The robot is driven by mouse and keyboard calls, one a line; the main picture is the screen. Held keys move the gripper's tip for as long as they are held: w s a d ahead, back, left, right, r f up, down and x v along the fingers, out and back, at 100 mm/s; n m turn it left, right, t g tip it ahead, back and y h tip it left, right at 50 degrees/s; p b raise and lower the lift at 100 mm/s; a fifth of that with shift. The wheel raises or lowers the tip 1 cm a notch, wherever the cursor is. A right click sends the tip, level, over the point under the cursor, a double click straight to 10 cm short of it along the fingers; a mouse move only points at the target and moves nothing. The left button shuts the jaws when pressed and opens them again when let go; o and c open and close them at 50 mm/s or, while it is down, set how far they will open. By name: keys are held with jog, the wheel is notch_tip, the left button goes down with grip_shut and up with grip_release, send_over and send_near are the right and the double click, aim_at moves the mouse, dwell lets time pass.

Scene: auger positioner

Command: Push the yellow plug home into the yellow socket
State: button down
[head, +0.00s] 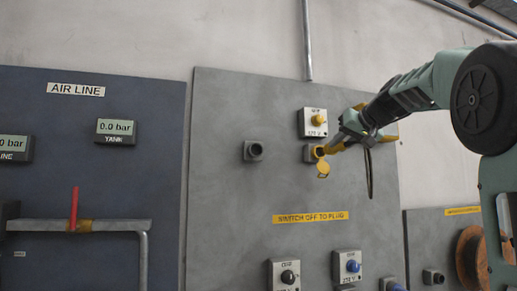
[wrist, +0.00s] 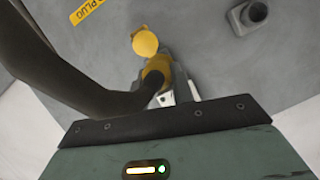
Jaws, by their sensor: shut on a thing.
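My gripper (head: 345,138) is shut on the yellow plug (head: 333,146), which is in line with the socket mouth. The plug also shows in the wrist view (wrist: 157,70), just behind the lid. The plug's front end is at the socket; how deep it sits, I cannot tell. A dark cable (head: 369,175) hangs from the plug and crosses the left of the wrist view.
A grey socket (head: 253,151) is to the left. A yellow "switch off to plug" label (head: 310,217) and lower switch boxes (head: 347,266) are below. A blue air-line panel (head: 100,170) stands at the left.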

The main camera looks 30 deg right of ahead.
jog(key=shift+s+d, duration=0.2)
jog(key=shift+d, duration=0.35)
jog(key=shift+w, duration=0.1)
jog(key=shift+w+d+p, duration=0.2)
jog(key=shift+w+p, duration=0.1)
jog(key=shift+w, duration=0.45)
jog(key=shift+w+d+p, duration=0.25)
jog(key=shift+w+p, duration=0.05)
jog(key=shift+w, duration=0.4)
jog(key=shift+w+d+p, duration=0.2)
jog(key=shift+w+p, duration=0.1)
jog(key=shift+w, duration=0.45)
jog(key=shift+w+d+r+p, duration=0.1)
jog(key=shift+w+d+p, duration=0.15)
jog(key=shift+w, duration=0.6)
jog(key=shift+w+d+p, duration=0.2)
jog(key=shift+w+p, duration=0.05)
jog(key=shift+w, duration=0.55)
dwell(0.4)
jog(key=c, duration=1.1)
grip_release()
jog(key=shift+s, duration=0.1)
jog(key=b+v, duration=0.3)
jog(key=v, duration=1.4)
jog(key=shift+s, duration=0.1)
